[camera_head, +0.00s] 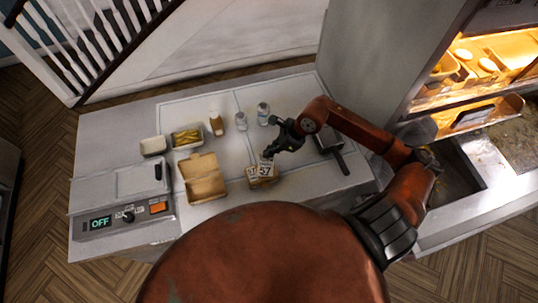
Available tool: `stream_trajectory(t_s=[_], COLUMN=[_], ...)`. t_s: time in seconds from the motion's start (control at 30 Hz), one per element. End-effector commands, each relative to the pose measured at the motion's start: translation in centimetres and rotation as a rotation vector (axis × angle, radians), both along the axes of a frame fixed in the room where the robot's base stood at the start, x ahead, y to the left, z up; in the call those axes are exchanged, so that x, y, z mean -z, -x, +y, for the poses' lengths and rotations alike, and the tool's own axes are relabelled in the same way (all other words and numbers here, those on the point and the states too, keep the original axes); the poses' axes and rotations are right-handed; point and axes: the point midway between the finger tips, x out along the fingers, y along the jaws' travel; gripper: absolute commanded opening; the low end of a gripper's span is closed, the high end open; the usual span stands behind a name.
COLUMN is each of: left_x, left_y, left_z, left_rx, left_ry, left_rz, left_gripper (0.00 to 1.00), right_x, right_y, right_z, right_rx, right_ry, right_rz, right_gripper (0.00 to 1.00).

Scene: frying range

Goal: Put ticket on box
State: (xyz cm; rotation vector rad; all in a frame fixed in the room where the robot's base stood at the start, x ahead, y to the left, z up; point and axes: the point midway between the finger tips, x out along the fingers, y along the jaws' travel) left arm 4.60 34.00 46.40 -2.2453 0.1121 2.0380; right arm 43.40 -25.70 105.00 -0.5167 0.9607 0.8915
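My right gripper (268,153) reaches in from the right, its dark fingers pointing down over the counter. A white ticket marked 57 (265,168) stands directly below the fingertips, in front of a small brown holder or box (264,182). Part of a second white ticket (252,173) shows to its left. I cannot tell whether the fingers are closed on the ticket or just above it. A brown cardboard box (205,187) lies open to the left, its lid tilted back; no ticket shows on it. My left gripper is not in view.
Behind the open box are a tray of fries (187,137), a white container (153,146), an upright carton (216,125) and two clear bottles (263,113). A control unit reading OFF (125,216) is at left. A dark-handled tool (341,160) lies at right.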

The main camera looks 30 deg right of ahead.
Motion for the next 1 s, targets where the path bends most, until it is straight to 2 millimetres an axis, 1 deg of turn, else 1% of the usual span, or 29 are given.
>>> stream_trajectory(t_s=[0.03, 0.1, 0.2, 0.5, 0.53, 0.8, 1.0], left_x=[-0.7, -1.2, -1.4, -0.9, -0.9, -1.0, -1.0], left_y=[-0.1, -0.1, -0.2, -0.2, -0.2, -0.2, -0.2], left_z=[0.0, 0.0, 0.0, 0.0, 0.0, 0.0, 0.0], left_rx=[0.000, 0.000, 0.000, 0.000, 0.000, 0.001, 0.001], left_ry=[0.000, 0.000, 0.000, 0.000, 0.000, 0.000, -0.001], left_rz=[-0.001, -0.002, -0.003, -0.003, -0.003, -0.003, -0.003], left_gripper=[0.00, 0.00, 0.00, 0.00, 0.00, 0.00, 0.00], right_x=[0.6, 1.6, 2.4, 2.9, 2.8, 2.7, 2.7], right_y=[0.3, 0.3, 0.2, 0.2, 0.2, 0.2, 0.2], right_z=[0.2, 0.1, 0.1, 0.1, 0.1, 0.1, 0.1], right_rx=[0.000, 0.002, 0.000, -0.001, -0.001, -0.001, -0.001], right_ry=[-0.004, -0.005, -0.003, 0.000, 0.000, 0.000, 0.000], right_rz=[0.006, 0.007, 0.002, 0.002, 0.002, 0.002, 0.002], right_gripper=[0.00, 0.00, 0.00, 0.00, 0.04, 0.22, 0.22])
